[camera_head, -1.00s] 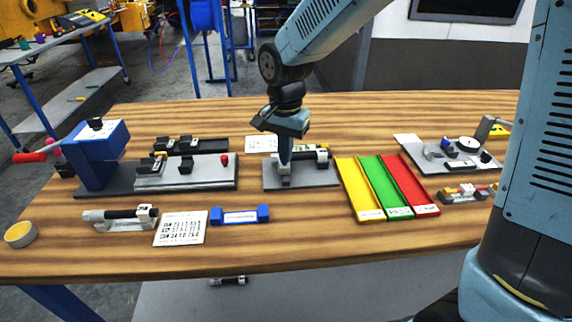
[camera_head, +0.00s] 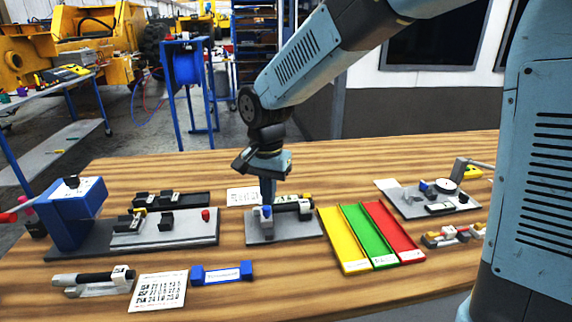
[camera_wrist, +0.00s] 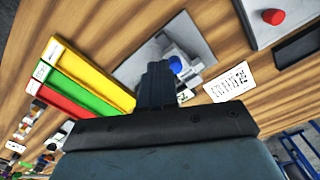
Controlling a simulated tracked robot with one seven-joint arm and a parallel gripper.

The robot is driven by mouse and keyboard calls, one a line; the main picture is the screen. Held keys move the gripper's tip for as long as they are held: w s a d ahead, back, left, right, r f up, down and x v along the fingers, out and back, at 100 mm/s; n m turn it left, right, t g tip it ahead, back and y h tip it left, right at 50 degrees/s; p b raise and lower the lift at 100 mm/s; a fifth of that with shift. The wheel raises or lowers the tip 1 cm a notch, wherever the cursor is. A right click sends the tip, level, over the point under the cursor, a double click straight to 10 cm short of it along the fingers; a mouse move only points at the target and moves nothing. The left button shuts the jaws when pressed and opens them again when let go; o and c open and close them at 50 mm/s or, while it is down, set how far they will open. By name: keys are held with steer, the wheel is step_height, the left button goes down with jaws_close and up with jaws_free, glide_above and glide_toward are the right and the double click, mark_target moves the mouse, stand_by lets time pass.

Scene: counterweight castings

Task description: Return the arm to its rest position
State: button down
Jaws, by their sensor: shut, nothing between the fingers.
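My gripper (camera_head: 267,192) is shut and empty, pointing down above the small grey plate in the middle of the table. In the wrist view my gripper (camera_wrist: 157,84) shows as a dark closed pair of fingers over the same plate. The grey plate (camera_head: 284,234) carries a holder with a dark cylindrical part (camera_head: 288,207) and a blue-topped piece (camera_head: 265,213). The fingertips overlap the blue-topped piece in the head view; I cannot tell whether they touch it. In the wrist view the blue top (camera_wrist: 175,64) shows just right of the fingers.
Yellow (camera_head: 343,240), green (camera_head: 369,236) and red (camera_head: 395,232) trays lie right of the plate. A blue press-like fixture (camera_head: 75,212) stands at left. A dial gauge stand (camera_head: 432,200) is at right. Printed card (camera_head: 158,291) and blue block (camera_head: 222,273) lie in front.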

steer(key=s+d+r+t, duration=0.1)
steer(key=d+r, duration=0.2)
steer(key=d, duration=0.3)
steer(key=s+d+r+n+t, duration=0.1)
steer(key=d+r, duration=0.2)
steer(key=d, duration=0.3)
steer(key=s+d+r+t, duration=0.1)
steer(key=d+r, duration=0.3)
steer(key=d, duration=0.3)
steer(key=s+d+r+n+t, duration=0.2)
steer(key=s+d, duration=0.7)
steer(key=d, duration=0.3)
steer(key=shift+s+r+t, duration=0.15)
steer(key=shift+s+t, duration=0.15)
steer(key=shift+s, duration=0.1)
